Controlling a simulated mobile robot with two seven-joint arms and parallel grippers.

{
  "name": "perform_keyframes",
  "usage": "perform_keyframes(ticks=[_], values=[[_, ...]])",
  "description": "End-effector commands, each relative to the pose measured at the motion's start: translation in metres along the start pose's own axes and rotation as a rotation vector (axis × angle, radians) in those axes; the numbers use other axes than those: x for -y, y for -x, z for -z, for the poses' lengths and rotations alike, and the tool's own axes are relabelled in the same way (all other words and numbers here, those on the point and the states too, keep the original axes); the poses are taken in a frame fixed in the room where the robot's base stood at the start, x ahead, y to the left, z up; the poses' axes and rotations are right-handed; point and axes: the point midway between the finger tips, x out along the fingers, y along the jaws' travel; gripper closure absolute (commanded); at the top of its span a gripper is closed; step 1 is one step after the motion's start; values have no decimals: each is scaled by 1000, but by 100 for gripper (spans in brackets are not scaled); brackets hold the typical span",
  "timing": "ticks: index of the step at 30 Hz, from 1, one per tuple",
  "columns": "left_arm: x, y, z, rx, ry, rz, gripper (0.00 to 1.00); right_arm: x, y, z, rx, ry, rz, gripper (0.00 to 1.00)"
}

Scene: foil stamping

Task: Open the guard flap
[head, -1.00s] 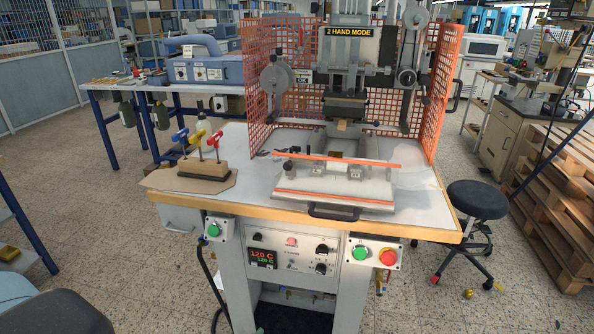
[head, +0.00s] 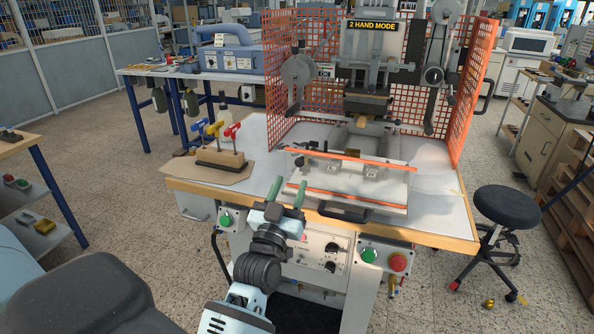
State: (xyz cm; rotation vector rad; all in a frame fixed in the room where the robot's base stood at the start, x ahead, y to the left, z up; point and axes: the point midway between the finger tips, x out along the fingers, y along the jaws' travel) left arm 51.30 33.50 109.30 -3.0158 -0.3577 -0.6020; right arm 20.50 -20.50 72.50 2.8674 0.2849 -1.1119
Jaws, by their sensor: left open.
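The guard flap (head: 320,183) is a clear panel with orange strips along its upper and lower edges, at the front of the foil stamping press (head: 375,75). It leans in front of the press bed, and parts of the bed show through it. A black handle (head: 345,212) is at its lower front, by the table edge. My left gripper (head: 288,190) has two green-tipped fingers spread apart with nothing between them. It is in front of the table, near the flap's lower left corner, left of the handle. I cannot tell if it touches anything. My right gripper is out of view.
Orange mesh guards (head: 470,85) flank the press. A wooden block with blue, yellow and red-handled tools (head: 222,158) stands on the table's left. Green and red buttons (head: 398,262) sit below the front edge. A black stool (head: 503,206) stands at the right.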

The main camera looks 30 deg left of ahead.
Motion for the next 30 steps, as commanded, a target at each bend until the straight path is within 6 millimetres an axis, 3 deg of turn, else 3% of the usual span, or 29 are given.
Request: perform_keyframes(ticks=[6, 12, 24, 30], values=[[0, -31, -1, 1, 0, 1, 58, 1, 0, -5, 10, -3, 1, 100], [0, -49, -1, 1, -1, 1, 58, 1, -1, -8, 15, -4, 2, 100], [0, -54, 0, 1, 0, 1, 58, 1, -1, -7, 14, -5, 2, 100], [0, -54, 0, 0, 0, 1, 84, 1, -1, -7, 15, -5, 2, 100]])
